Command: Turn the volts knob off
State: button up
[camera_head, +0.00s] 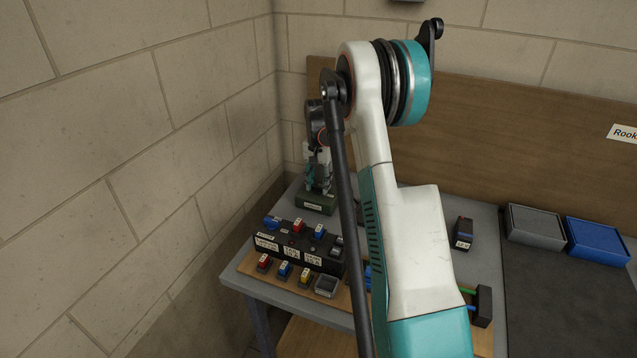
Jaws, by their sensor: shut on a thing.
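My gripper (319,184) is at the back left of the bench, small in the view, with its fingers down at the top of a dark green box (314,204). It is shut on what looks like the volts knob there. The knob itself is hidden behind the fingers, so its setting cannot be read. The box has a white label on its front, too small to read.
A black block (298,248) with labels and coloured pieces stands in front of the green box. Several small pieces sit on the wooden board. A grey tray (534,222) and blue tray (597,240) are at right. Brick walls close the left and back.

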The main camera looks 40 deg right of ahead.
dwell(0.3)
jog(key=o, duration=1.1)
notch_tip(320, 180, up, 12)
jog(key=shift+r, duration=0.1)
